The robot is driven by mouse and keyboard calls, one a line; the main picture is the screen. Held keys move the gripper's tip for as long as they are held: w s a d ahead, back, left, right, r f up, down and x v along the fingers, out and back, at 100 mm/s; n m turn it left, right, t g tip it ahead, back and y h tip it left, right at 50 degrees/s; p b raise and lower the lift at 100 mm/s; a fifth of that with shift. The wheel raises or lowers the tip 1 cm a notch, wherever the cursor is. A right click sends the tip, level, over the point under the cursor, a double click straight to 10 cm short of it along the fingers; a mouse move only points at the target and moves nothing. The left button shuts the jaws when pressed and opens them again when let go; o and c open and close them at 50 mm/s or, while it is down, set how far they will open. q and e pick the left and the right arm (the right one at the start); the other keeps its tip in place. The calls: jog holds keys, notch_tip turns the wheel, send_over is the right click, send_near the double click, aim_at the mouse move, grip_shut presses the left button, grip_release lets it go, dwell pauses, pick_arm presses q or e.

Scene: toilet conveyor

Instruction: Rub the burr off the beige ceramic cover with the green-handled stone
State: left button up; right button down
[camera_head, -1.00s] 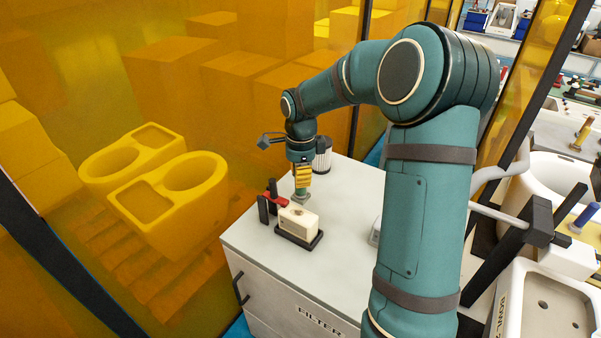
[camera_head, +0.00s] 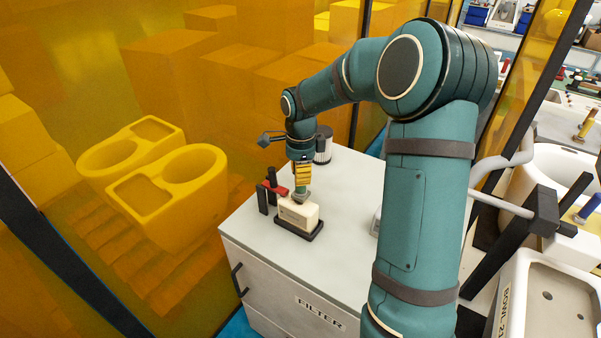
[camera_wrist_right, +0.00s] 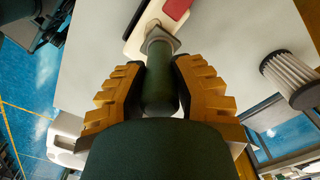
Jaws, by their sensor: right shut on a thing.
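The beige ceramic cover (camera_head: 297,214) sits on a dark base (camera_head: 290,229) on top of the white cabinet. My right gripper (camera_head: 302,182) is above it, shut on the green-handled stone (camera_wrist_right: 160,75). The stone's grey head (camera_head: 301,196) is at the cover's top; it looks to be touching, but I cannot tell for sure. In the right wrist view the cover (camera_wrist_right: 146,20) shows at the top, beyond the stone's head. The burr cannot be made out. My left gripper is not in view.
A red and black clamp (camera_head: 272,189) stands at the cover's left. A pleated filter (camera_head: 323,146) stands behind on the white cabinet top (camera_head: 345,195). Yellow translucent panels enclose the left side. White bowls (camera_head: 555,298) are at the right.

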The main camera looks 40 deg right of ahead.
jog(key=shift+f+b, duration=0.35)
jog(key=shift+f, duration=0.2)
jog(key=shift+a, duration=0.15)
dwell(0.4)
jog(key=shift+s+a+r, duration=0.15)
jog(key=shift+a, duration=0.3)
jog(key=shift+s+a, duration=0.2)
jog(key=shift+a, duration=0.35)
jog(key=shift+w+d+f, duration=0.15)
jog(key=shift+d+f, duration=0.05)
jog(key=shift+d, duration=0.4)
jog(key=shift+w+d+p, duration=0.15)
jog(key=shift+d+p, duration=0.15)
jog(key=shift+d, duration=0.25)
jog(key=shift+a+r, duration=0.15)
jog(key=shift+a, duration=0.4)
jog(key=shift+s+a, duration=0.15)
jog(key=shift+s, duration=0.05)
